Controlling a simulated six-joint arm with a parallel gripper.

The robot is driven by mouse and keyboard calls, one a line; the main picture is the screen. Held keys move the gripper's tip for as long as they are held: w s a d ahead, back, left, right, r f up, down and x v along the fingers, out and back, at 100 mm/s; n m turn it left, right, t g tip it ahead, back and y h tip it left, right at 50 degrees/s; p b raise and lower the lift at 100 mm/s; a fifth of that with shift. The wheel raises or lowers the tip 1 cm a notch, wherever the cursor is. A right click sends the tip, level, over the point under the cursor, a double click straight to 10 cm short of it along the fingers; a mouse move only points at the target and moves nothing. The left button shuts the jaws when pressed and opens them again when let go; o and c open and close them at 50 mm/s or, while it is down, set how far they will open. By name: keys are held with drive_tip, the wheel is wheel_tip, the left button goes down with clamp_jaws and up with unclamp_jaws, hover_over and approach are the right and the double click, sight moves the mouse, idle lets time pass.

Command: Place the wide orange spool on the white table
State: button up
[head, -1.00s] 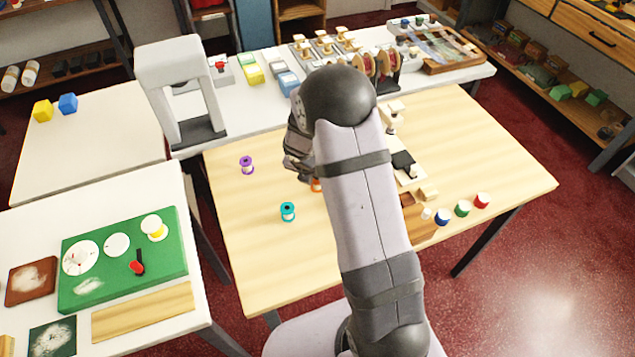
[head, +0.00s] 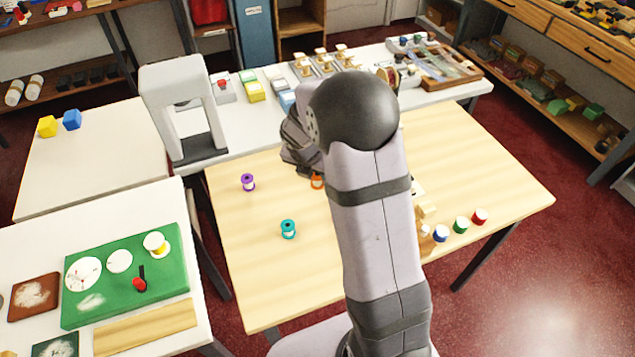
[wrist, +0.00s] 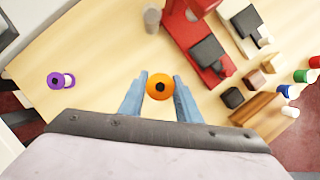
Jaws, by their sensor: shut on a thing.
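The orange spool (head: 317,181) shows as a small patch beside my gripper (head: 306,172) in the head view, partly hidden by my arm. In the wrist view the orange spool (wrist: 159,87) is seen end-on between the two blue-grey fingers of my gripper (wrist: 160,84), which is shut on it. It is over the wooden table (head: 240,265); I cannot tell whether it touches the top. A white table (head: 90,160) stands at the left with two cubes on it. A nearer white table (head: 190,320) holds a green board.
A purple spool (head: 248,182) and a teal spool (head: 288,229) stand on the wooden table. A red device (wrist: 197,45) and several coloured spools are to the right. A white arch-shaped machine (head: 185,110) stands on the back counter. The left white table's front is clear.

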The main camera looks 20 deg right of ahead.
drive_tip(key=shift+r, duration=0.35)
